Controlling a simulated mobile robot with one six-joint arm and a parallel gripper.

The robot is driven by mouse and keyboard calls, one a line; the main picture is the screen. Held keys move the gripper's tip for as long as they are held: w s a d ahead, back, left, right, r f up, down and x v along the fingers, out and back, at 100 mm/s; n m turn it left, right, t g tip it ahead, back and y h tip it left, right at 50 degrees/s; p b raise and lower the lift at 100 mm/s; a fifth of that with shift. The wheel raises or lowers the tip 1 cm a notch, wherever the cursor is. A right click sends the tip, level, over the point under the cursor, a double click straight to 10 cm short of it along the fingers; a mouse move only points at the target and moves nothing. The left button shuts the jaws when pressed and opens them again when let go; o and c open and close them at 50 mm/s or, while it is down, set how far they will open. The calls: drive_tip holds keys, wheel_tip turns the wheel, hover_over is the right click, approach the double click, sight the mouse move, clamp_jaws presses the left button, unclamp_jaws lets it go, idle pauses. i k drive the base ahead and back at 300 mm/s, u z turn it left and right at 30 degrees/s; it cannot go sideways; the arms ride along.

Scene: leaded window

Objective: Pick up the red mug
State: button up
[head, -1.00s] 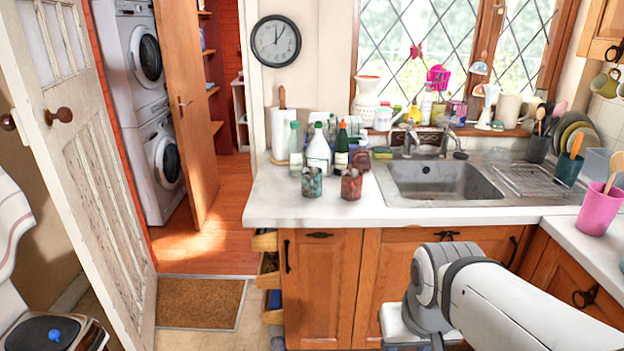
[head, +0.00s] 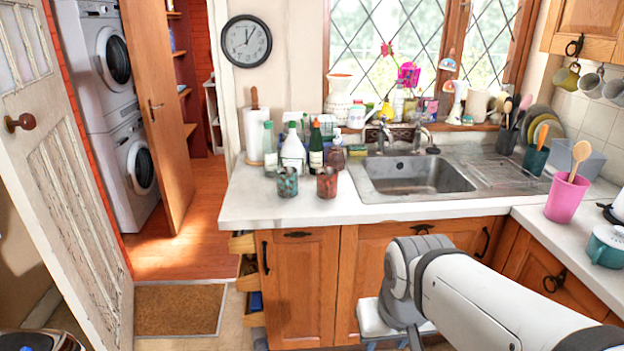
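A red mug with a dark mottled pattern (head: 327,183) stands upright on the white worktop, near its front edge and left of the sink. A similar teal patterned mug (head: 287,183) stands close on its left. Dark items seem to show at the rims of both. My white arm enters from the lower right and bends down in front of the cabinets, below and right of the red mug. My gripper is not in view, and nothing of mine touches the mug.
Several bottles (head: 293,152) and a paper towel roll (head: 254,135) stand behind the mugs. The sink (head: 415,178) lies to the right. A pink pot (head: 566,197) with a wooden spoon stands farther right. Open drawers (head: 243,243) jut out at the cabinet's left side. The worktop (head: 262,207) before the mugs is bare.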

sight(326, 177)
drive_tip(key=z, duration=1.8)
drive_tip(key=k, duration=1.5)
drive_tip(key=u, duration=1.2)
drive_tip(key=i, duration=1)
drive_tip(key=u, duration=0.1)
